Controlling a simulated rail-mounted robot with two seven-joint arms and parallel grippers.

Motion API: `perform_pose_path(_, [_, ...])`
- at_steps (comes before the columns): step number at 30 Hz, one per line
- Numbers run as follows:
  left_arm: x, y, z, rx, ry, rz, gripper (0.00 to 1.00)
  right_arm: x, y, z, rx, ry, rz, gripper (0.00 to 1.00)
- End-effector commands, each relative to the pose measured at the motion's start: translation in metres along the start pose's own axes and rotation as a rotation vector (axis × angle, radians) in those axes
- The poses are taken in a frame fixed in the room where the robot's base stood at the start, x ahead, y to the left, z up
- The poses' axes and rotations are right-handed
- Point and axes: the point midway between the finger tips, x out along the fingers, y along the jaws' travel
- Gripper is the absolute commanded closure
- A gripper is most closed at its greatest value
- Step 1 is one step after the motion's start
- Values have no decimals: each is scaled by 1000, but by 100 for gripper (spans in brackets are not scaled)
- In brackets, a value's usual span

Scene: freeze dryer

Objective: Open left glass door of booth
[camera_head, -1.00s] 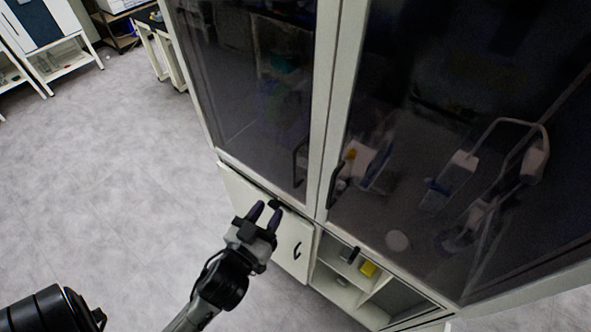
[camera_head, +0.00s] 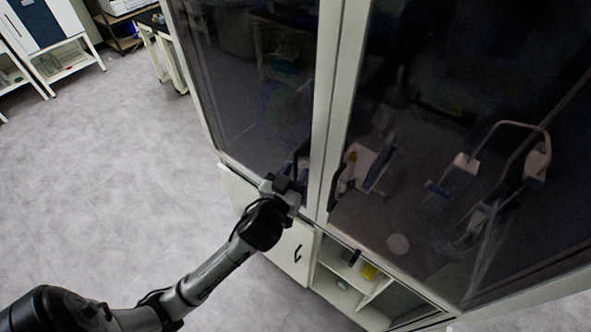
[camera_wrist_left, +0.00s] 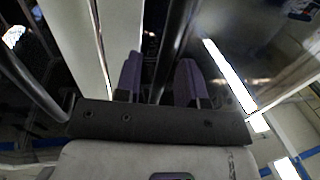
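The booth's left glass door (camera_head: 250,80) is shut in its pale frame. Its dark vertical handle (camera_head: 299,154) is by the door's right edge, partly hidden by my gripper. My left gripper (camera_head: 291,182) is at the lower part of this handle. In the left wrist view its two purple fingers (camera_wrist_left: 160,82) are apart, with a dark bar, seemingly the handle (camera_wrist_left: 172,45), between them. A gap shows between the bar and the fingers; contact cannot be told. My right gripper is not in view.
The right glass door (camera_head: 440,130) is shut, with its own dark handle (camera_head: 341,182) close by. The floor (camera_head: 110,180) at left is clear.

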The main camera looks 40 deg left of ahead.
Motion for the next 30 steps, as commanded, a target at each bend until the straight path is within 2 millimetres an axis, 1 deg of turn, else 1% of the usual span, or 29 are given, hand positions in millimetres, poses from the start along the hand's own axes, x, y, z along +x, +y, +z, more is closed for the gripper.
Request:
perform_pose_path(11, [3,0,0,1,0,0,64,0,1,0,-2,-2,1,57])
perform_pose_path(22, [3,0,0,1,0,0,99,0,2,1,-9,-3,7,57])
perform_pose_path(30, [3,0,0,1,0,0,100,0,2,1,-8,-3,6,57])
